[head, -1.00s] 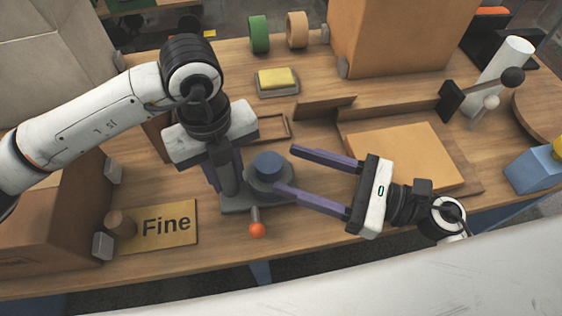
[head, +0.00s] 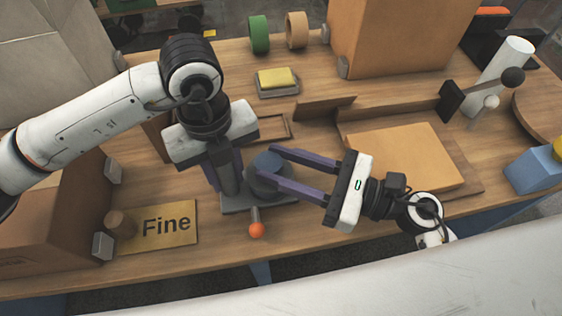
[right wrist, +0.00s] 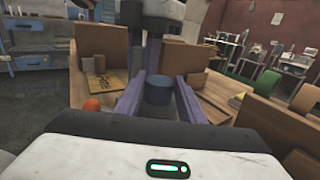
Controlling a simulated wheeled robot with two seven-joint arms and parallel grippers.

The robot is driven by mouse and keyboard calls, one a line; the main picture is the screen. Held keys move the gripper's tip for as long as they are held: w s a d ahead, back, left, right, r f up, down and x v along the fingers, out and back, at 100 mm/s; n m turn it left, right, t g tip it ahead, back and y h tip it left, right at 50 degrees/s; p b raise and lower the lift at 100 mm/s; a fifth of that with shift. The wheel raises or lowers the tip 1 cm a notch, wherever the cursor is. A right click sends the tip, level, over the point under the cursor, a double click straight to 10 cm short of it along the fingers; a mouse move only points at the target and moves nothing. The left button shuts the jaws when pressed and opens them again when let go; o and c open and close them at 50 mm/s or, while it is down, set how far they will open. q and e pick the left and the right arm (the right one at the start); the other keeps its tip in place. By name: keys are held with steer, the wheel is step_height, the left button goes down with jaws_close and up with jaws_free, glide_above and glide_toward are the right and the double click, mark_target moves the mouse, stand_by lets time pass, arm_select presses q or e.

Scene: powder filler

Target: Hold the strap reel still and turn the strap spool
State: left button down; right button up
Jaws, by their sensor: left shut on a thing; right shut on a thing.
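The strap reel (head: 236,203) is a grey stand with a flat base, an upright post and a lever ending in an orange ball (head: 256,230). Its strap spool (head: 268,164) is a round blue-grey knob on a wider grey disc, right of the post. My left gripper (head: 224,180) points down from above, shut on the reel's post, which its fingers partly hide. My right gripper (head: 264,168) reaches in from the right with its long purple fingers either side of the spool, shut on it. The right wrist view shows the spool (right wrist: 158,88) between those fingers.
A "Fine" plate (head: 170,224) lies left of the reel, beside a cardboard box (head: 60,215). A flat orange-brown block (head: 405,158) lies right. Behind are a yellow sponge in a dish (head: 277,80), green tape (head: 259,34) and a large box (head: 390,40).

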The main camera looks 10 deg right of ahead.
steer(key=m+t+h, duration=0.2)
steer(key=shift+s+a+t, duration=0.2)
steer(key=shift+s+t, duration=0.05)
steer(key=shift+t, duration=0.15)
steer(key=shift+m+t+h, duration=0.4)
steer(key=shift+m+h, duration=0.1)
steer(key=o, duration=1)
steer(key=shift+o, duration=0.2)
steer(key=v, duration=1.2)
arm_select(q)
steer(key=c, duration=1.4)
jaws_free()
